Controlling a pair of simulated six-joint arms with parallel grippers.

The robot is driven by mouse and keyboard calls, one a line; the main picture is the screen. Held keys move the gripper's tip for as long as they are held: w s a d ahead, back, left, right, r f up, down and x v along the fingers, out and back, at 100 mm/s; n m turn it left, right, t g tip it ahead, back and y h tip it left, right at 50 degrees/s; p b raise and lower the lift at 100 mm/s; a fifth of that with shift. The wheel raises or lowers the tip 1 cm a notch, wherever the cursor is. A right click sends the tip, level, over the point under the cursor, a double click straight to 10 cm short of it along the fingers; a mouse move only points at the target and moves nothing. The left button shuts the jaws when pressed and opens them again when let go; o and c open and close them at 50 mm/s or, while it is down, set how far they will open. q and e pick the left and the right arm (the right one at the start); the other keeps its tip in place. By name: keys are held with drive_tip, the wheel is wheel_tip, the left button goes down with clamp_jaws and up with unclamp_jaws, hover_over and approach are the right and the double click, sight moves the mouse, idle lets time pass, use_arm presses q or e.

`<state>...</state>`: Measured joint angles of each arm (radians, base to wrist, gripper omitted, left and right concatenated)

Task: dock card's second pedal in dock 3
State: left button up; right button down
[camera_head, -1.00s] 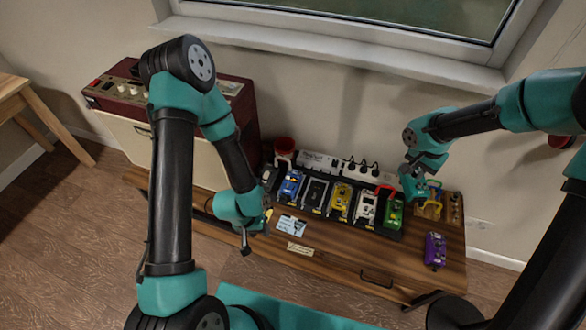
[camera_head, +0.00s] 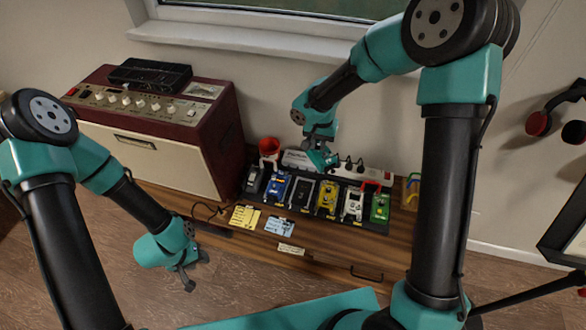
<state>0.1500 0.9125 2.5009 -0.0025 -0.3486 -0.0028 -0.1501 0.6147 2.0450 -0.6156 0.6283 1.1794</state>
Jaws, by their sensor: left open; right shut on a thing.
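The black pedalboard (camera_head: 345,223) lies along the bench with a row of pedals on it. From left these are a dark pedal (camera_head: 253,180), a blue pedal (camera_head: 278,187), a black pedal (camera_head: 302,193), a yellow pedal (camera_head: 327,200), a white pedal (camera_head: 353,205) and a green pedal (camera_head: 380,207). A yellow card (camera_head: 245,217) and a pale blue card (camera_head: 280,226) lie in front. My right gripper (camera_head: 324,163) is shut above the board's back edge; what it holds is too small to tell. My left gripper (camera_head: 188,279) is open and empty, before the bench's front edge. Dock numbers are unreadable.
A white power strip (camera_head: 378,173) with black plugs runs behind the board. A red cup (camera_head: 269,147) stands at its back left. A large amplifier (camera_head: 150,135) fills the bench's left. A cream label (camera_head: 291,249) lies in front.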

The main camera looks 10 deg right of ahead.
drive_tip(key=shift+f, duration=0.1)
idle(0.3)
drive_tip(key=w+a+f+m, duration=0.1)
drive_tip(key=f+m, duration=0.3)
drive_tip(key=f, duration=0.4)
drive_tip(key=w+a+f+m, duration=0.2)
drive_tip(key=f+m, duration=0.2)
drive_tip(key=f, duration=0.5)
drive_tip(key=shift+w+a+m, duration=0.25)
drive_tip(key=shift+w+m, duration=0.1)
drive_tip(key=shift+m, duration=0.05)
drive_tip(key=shift+f, duration=0.15)
drive_tip(key=shift+f, duration=3.05)
drive_tip(key=shift+a+f, duration=0.1)
drive_tip(key=shift+f, duration=0.5)
drive_tip(key=c, duration=1)
unclamp_jaws()
drive_tip(key=shift+o, duration=0.7)
